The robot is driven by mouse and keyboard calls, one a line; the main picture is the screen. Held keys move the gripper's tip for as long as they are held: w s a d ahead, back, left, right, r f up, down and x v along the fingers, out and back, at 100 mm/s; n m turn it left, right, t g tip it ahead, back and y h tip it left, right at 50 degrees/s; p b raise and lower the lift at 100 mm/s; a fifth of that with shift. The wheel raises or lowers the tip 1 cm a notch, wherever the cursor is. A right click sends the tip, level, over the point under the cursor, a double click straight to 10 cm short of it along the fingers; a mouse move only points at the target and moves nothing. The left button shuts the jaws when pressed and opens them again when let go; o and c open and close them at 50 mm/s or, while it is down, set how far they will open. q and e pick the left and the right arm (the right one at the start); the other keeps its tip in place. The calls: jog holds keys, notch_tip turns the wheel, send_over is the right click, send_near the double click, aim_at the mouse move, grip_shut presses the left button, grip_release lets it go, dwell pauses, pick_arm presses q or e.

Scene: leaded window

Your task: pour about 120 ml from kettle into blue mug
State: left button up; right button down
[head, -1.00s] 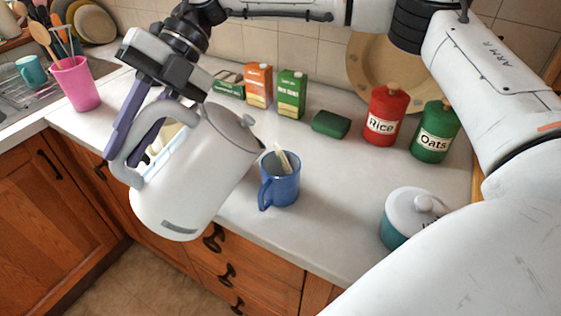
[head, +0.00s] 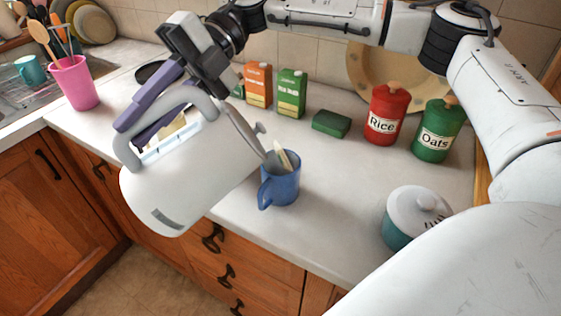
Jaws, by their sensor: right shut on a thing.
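The white kettle (head: 185,180) with a grey handle is held up at the counter's front edge, tilted steeply so its spout side points right and down. My right gripper (head: 135,130), with purple fingers, is shut on the kettle's handle. The blue mug (head: 281,187) stands upright on the counter, its handle toward the front left. The kettle's spout end is at the mug's rim in the picture; I cannot tell whether they touch. A pale stick-like thing (head: 285,158) shows at the mug's mouth. No stream of water is clearly visible. My left gripper is out of view.
Two cartons, orange (head: 258,84) and green (head: 292,93), and a dark green block (head: 331,123) stand behind the mug. Red Rice (head: 384,118) and green Oats (head: 435,133) canisters and a lidded teal pot (head: 415,217) are to the right. A pink cup (head: 74,84) is at left.

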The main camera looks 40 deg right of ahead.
aim_at(158, 99)
jog(key=shift+d+r, duration=0.15)
jog(key=shift+r, duration=0.3)
jog(key=shift+s+d+r+n+y+b, duration=0.15)
jog(key=shift+d+r+y+b, duration=0.15)
jog(key=shift+d+r+y, duration=0.2)
jog(key=shift+s+d+r+n+y+b, duration=0.15)
jog(key=shift+d+r+y+b, duration=0.2)
jog(key=shift+r, duration=0.2)
jog(key=shift+d+r, duration=0.1)
jog(key=shift+s+d+r+y, duration=0.1)
jog(key=shift+d+r+y, duration=0.25)
jog(key=shift+d, duration=0.25)
dwell(0.7)
jog(key=shift+a, duration=0.4)
jog(key=a+f+h+p, duration=0.1)
jog(key=a+f, duration=0.1)
jog(key=w+a+f+h+p, duration=0.1)
jog(key=f+h, duration=0.1)
jog(key=shift+w+a+m, duration=0.1)
jog(key=shift+a+m, duration=0.3)
jog(key=shift+a+f, duration=0.1)
jog(key=shift+f, duration=0.2)
jog(key=shift+a+f+h+p, duration=0.1)
jog(key=shift+h+p, duration=0.2)
jog(key=shift+w+a+f, duration=0.1)
jog(key=shift+a+f, duration=0.1)
jog(key=shift+a, duration=0.05)
